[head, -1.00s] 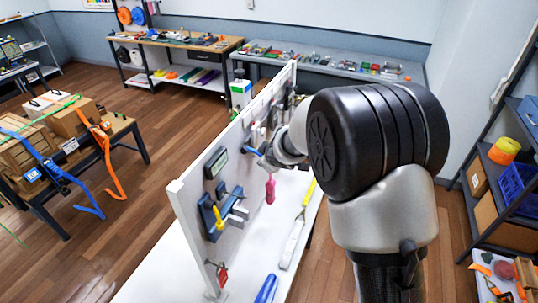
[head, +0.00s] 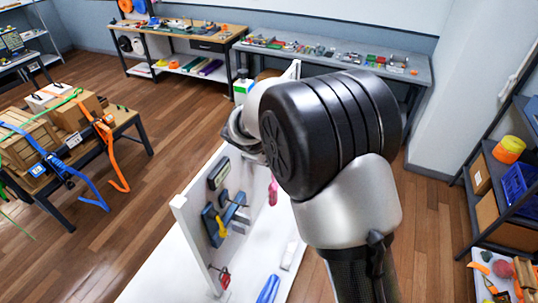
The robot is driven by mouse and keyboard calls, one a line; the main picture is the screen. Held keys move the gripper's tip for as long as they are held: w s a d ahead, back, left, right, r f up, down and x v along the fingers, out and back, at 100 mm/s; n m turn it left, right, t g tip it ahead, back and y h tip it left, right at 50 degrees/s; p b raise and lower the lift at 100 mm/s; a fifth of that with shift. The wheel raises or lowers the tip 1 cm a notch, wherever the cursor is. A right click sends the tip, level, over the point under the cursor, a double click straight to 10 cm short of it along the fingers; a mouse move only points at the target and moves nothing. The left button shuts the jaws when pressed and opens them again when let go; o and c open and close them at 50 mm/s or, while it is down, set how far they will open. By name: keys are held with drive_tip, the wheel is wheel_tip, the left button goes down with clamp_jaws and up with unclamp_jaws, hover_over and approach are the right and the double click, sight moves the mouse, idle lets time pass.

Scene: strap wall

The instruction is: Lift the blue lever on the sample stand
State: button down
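The sample stand is a white upright panel (head: 190,215) on a white table, seen edge-on in the head view, with fixtures on its right face. My gripper (head: 238,132) is at the panel's upper part, mostly hidden behind my wrist; whether its fingers are open or shut does not show. The small blue lever is hidden behind my arm. Lower on the panel, a blue bracket with a yellow handle (head: 220,226) and a grey-green display box (head: 218,172) show.
A pink-handled tool (head: 273,191) hangs beside the panel. A blue object (head: 268,290) and a whitish one (head: 289,255) lie on the white table. A red padlock-like piece (head: 224,278) is low on the panel. A bench with boxes and straps (head: 75,150) stands left.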

drive_tip(key=shift+r, duration=0.1)
idle(0.4)
drive_tip(key=c, duration=1.6)
unclamp_jaws()
drive_tip(key=shift+o, duration=0.2)
drive_tip(key=v, duration=1.2)
drive_tip(key=shift+w, duration=0.1)
